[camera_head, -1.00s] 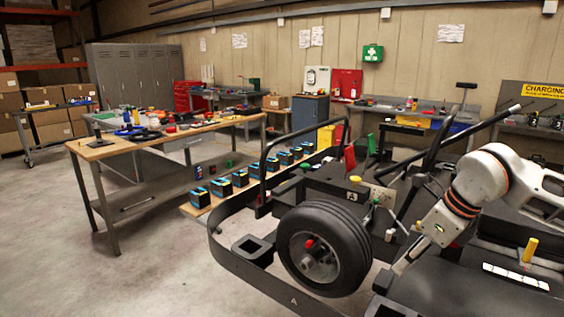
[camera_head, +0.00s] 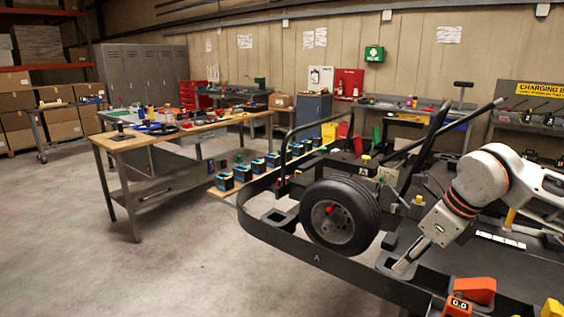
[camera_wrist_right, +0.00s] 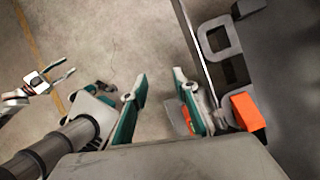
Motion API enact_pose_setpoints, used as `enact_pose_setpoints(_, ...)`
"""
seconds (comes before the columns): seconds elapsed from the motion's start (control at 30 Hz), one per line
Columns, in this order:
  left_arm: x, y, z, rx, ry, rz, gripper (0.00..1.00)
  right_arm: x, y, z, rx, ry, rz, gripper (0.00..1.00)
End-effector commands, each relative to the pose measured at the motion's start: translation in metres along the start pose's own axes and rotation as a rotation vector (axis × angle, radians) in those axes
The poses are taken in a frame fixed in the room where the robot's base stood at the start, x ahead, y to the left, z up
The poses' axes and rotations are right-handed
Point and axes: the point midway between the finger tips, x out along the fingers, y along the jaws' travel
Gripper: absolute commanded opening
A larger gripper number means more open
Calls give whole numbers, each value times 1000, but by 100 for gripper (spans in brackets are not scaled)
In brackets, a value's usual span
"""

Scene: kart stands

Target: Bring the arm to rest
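My right arm comes in from the right in the head view, bent downward, with its gripper (camera_head: 404,266) low over the kart's frame edge. In the right wrist view the right gripper's two green-edged fingers (camera_wrist_right: 160,80) are apart with nothing between them. Beyond them lie bare floor and the dark kart frame. My left gripper (camera_wrist_right: 66,70) shows at the left of the right wrist view, over the floor, with its fingers spread and empty. It is outside the head view.
The kart (camera_head: 318,257) with a black wheel (camera_head: 340,215) fills the right side. Orange blocks (camera_head: 475,290) lie close to the right gripper; one also shows in the right wrist view (camera_wrist_right: 247,112). A workbench (camera_head: 150,142) stands at left. Floor at front left is clear.

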Motion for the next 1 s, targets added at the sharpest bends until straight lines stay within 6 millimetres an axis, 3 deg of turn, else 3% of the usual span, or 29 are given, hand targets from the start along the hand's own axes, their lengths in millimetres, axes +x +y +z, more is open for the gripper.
enact_pose_setpoints(0.27,0,0,1,0,-1,0,40,51,92,19,-15,-87,287,29)
enact_pose_setpoints(0.4,2,-1,-5,-1,8,-2,40,69,149,31,16,-155,476,29)
enact_pose_setpoints(0.6,0,0,-1,-2,2,0,40,75,242,55,169,-302,829,29)
enact_pose_setpoints(0.7,0,0,-1,-2,1,0,40,68,274,69,301,-383,1003,29)
enact_pose_setpoints(0.83,0,0,0,-1,1,0,40,57,293,86,523,-484,1202,29)
enact_pose_setpoints(1.0,0,0,0,-1,0,0,40,55,281,100,892,-603,1403,29)
